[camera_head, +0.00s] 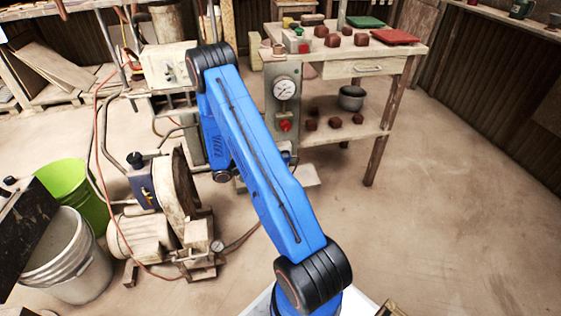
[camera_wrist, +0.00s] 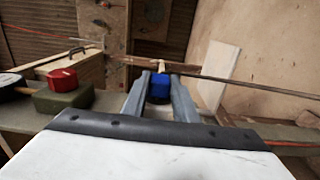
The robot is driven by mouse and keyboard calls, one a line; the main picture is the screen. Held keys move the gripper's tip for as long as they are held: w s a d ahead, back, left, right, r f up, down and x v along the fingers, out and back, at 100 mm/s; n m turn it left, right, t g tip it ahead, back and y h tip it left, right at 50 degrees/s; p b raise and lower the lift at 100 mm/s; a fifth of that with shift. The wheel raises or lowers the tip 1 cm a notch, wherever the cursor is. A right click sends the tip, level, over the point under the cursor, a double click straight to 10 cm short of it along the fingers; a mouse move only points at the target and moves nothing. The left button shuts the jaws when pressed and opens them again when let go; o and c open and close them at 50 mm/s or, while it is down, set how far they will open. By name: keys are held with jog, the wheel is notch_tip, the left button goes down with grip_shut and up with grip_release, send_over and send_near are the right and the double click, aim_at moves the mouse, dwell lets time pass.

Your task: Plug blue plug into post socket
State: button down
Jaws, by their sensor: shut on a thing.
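My gripper (camera_wrist: 158,88) is shut on the blue plug (camera_wrist: 159,88), which sits between the two grey fingers in the wrist view. A small pale piece shows just beyond the plug; I cannot tell whether they touch. In the head view my own arm covers the gripper. The grey post (camera_head: 270,103) of the press carries a round gauge (camera_head: 285,89) and a red button (camera_head: 285,126); the arm passes just left of it and partly hides its lower part. I cannot make out the post socket in either view.
A bench (camera_head: 340,70) with red-brown blocks, a green tray (camera_head: 366,22) and a red tray (camera_head: 395,36) stands behind the post. A pot (camera_head: 351,98) is on its lower shelf. A motor machine (camera_head: 150,215) and buckets (camera_head: 70,262) stand left. The right floor is clear.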

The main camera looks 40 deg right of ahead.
jog(key=shift+w+d, duration=0.2)
jog(key=shift+w, duration=0.15)
dwell(0.8)
jog(key=c, duration=1.3)
grip_release()
jog(key=shift+c, duration=0.2)
jog(key=shift+a, duration=0.1)
jog(key=v, duration=0.7)
jog(key=shift+w, duration=0.15)
jog(key=shift+a+r, duration=0.1)
jog(key=shift+a, duration=0.05)
